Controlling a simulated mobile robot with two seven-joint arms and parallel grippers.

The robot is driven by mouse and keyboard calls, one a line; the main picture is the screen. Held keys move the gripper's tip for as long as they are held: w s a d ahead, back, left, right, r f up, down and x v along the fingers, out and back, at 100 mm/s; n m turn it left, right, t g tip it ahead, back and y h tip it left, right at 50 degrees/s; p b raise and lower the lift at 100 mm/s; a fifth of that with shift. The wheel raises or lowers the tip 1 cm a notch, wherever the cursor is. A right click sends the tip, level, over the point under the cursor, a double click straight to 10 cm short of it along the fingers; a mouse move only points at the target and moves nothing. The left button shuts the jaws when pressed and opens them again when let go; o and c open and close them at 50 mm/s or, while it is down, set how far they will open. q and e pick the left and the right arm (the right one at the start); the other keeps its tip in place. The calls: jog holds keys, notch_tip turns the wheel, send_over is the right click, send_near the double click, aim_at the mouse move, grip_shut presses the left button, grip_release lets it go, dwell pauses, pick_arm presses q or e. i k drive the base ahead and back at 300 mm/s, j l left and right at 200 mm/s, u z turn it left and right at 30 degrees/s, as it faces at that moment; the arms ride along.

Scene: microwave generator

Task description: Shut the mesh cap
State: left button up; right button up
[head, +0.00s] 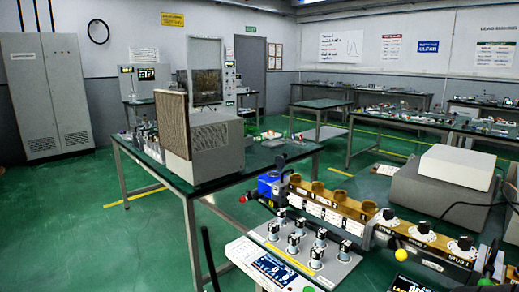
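The mesh cap (172,124) looks like a tan, framed mesh panel. It stands upright at the left side of a grey box (217,152) on the near-left table. The panel rises above the box's top, and its mesh face is turned to the left and toward me. I cannot tell how its hinge sits or how wide any gap to the box is. Neither of my grippers shows in the head view.
The box sits on a dark-topped table (262,160) with small parts behind it. In front at right are a tan waveguide rail (345,203) with stub knobs, a blue block (270,186) and a control panel (290,250). Green floor (90,230) is clear at left.

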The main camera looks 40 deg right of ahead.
aim_at(280, 161)
jog(key=i+u, duration=0.15)
jog(key=i, duration=0.55)
jog(key=i+u, duration=0.2)
jog(key=i, duration=0.45)
jog(key=i+z, duration=0.15)
jog(key=z, duration=0.2)
jog(key=i+z, duration=0.2)
jog(key=z, duration=0.15)
jog(key=i+j+z, duration=0.1)
jog(key=z, duration=0.2)
